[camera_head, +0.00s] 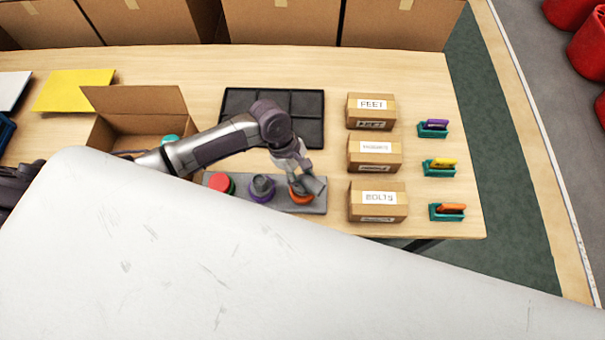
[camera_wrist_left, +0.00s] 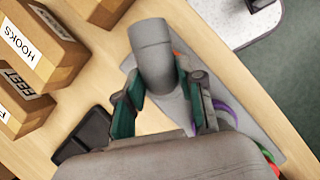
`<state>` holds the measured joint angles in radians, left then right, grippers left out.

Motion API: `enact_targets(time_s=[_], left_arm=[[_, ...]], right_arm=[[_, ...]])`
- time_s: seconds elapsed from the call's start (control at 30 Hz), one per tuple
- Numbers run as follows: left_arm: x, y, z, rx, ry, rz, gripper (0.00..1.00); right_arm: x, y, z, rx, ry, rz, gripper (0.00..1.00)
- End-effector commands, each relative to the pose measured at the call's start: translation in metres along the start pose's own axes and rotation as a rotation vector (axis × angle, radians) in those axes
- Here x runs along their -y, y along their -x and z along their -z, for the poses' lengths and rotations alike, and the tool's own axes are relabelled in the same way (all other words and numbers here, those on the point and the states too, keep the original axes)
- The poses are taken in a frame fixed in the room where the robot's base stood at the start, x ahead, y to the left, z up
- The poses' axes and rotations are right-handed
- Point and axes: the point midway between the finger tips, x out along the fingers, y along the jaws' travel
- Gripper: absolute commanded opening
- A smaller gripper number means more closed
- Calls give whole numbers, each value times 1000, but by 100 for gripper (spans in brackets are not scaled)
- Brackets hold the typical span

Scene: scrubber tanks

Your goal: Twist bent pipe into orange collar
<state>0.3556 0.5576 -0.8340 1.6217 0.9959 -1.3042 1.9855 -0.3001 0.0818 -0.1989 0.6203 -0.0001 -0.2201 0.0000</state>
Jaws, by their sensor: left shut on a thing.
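My left gripper (camera_head: 302,174) is shut on the grey bent pipe (camera_head: 316,187), over the right end of the grey base plate (camera_head: 322,205). The orange collar (camera_head: 300,198) sits on that plate directly under the pipe. The pipe's lower end meets the collar; whether it is fully seated is hidden. In the left wrist view the teal-padded fingers of the gripper (camera_wrist_left: 160,78) flank the bent pipe (camera_wrist_left: 152,45), and only a sliver of orange shows beside it. My right gripper is not in view.
A purple collar with a grey pipe (camera_head: 262,188) and a red part (camera_head: 221,184) share the plate. The BOLTS box (camera_head: 378,202) stands close right. A black tray (camera_head: 315,105) lies behind, an open carton (camera_head: 140,105) left. A pale surface blocks the lower head view.

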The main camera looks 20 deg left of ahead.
Motion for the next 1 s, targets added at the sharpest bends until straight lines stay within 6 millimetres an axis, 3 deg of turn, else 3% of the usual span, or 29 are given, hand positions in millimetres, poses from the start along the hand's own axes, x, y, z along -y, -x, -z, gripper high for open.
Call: enact_targets(time_s=[1.0], left_arm=[[0, -10, 5, -1, -1, 0, 1]], right_arm=[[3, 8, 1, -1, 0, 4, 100]])
